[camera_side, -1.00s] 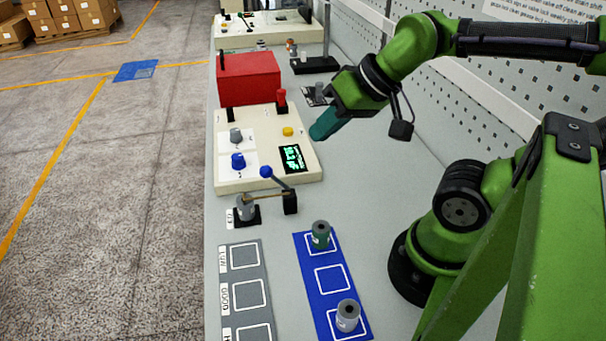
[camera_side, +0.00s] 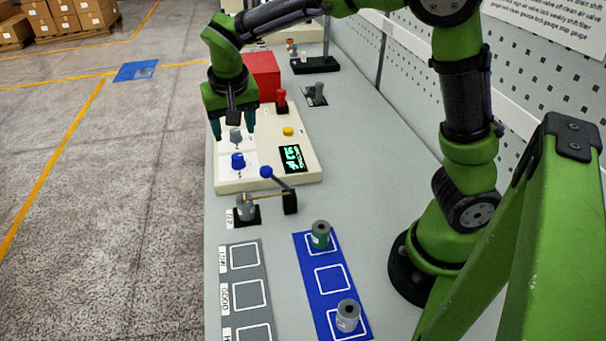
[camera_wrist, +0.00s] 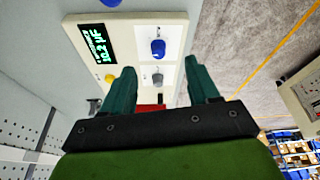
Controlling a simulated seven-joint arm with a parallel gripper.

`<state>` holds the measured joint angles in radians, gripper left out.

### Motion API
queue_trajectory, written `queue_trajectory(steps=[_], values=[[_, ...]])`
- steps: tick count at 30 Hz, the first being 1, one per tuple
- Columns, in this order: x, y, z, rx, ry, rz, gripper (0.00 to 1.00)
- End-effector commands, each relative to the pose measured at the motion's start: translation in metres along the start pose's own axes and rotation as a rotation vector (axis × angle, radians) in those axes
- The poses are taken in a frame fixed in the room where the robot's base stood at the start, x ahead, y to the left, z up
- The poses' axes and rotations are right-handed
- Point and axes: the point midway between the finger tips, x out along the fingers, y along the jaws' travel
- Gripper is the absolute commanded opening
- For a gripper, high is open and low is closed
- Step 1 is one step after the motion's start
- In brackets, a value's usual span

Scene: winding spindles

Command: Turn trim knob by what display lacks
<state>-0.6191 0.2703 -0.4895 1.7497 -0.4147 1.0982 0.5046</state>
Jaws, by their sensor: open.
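A cream control panel (camera_side: 262,184) on the bench carries a grey knob (camera_side: 236,136) and a blue knob (camera_side: 238,160), each on a white plate. I cannot read which is the trim knob. The display (camera_side: 291,158) shows green characters; in the wrist view it (camera_wrist: 98,42) seems to read about "16.2", not surely. My gripper (camera_side: 234,133) is open, pointing down, its fingers either side of the grey knob in the side view. In the wrist view the grey knob (camera_wrist: 158,79) lies between the fingers, apart from both; the blue knob (camera_wrist: 158,48) lies beyond.
A yellow button (camera_side: 288,131) and a red lever (camera_side: 281,98) are on the panel. A red box (camera_side: 264,75) stands behind my gripper. A blue-knobbed lever fixture (camera_side: 266,172) is in front. A blue mat (camera_side: 323,307) holds two spindles.

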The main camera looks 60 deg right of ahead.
Motion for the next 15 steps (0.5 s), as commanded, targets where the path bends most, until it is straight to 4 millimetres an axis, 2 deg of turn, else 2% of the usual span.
queue_trajectory(steps=[3,5,8,11,15], values=[[-0.008,-0.001,-0.033,0.127,0.082,0.050,0.60],[-0.011,0.000,-0.035,0.168,0.089,0.051,0.60],[-0.005,0.001,-0.033,0.196,0.083,0.056,0.60],[0.006,0.002,-0.034,0.196,0.082,0.058,0.60],[0.033,0.004,-0.036,0.195,0.080,0.058,0.60]])
